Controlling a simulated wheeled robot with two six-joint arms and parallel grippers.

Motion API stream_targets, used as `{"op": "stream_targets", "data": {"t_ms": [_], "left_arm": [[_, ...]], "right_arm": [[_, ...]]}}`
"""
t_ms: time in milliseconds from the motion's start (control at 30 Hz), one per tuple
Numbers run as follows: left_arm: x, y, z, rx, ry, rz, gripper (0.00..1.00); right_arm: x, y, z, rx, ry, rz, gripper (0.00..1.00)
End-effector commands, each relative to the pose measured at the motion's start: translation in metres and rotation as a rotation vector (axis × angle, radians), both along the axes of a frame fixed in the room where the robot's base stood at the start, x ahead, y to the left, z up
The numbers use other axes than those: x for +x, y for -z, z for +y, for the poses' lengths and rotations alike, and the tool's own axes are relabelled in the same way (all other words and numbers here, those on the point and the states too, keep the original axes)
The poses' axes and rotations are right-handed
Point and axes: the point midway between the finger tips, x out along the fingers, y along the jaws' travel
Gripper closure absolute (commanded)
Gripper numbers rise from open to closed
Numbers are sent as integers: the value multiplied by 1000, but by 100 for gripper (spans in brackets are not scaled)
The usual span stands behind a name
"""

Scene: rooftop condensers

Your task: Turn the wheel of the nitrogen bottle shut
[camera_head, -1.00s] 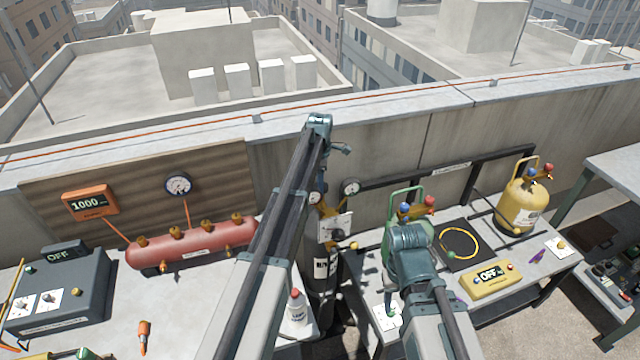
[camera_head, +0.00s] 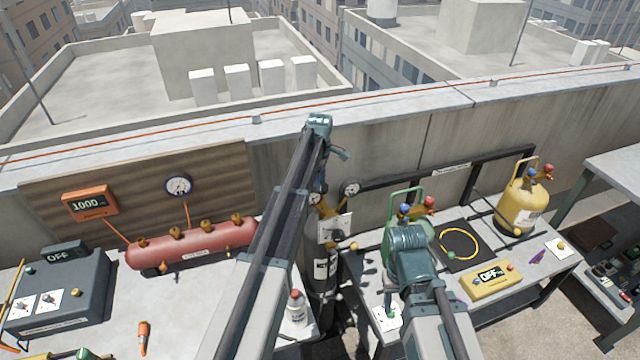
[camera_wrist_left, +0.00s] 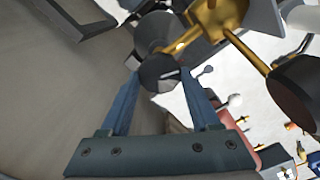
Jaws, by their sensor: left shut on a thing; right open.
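The nitrogen bottle (camera_head: 323,282) is a dark upright cylinder behind my left arm, with a brass valve and regulator (camera_head: 325,208) on top. In the left wrist view the brass valve body (camera_wrist_left: 218,18) has a stem leading to a round dark wheel (camera_wrist_left: 160,72). My left gripper (camera_wrist_left: 163,80) is shut on this wheel, one blue finger on each side. In the head view my left arm hides the wheel and the fingertips. My right gripper (camera_head: 388,288) is open, low by the right bench's left end, partly hidden by its own arm.
A gauge (camera_head: 350,188) sits right of the valve. A green bottle (camera_head: 394,240) stands close to my right arm; a yellow bottle (camera_head: 520,208) is farther right. A parapet (camera_head: 400,150) runs behind.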

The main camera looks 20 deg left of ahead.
Motion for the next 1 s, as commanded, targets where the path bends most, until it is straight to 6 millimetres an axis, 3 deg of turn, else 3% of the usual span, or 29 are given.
{"op": "stream_targets", "data": {"t_ms": [1000], "left_arm": [[2,0,-2,-1,965,0,93]], "right_arm": [[0,0,0,0,0,0,50]]}}
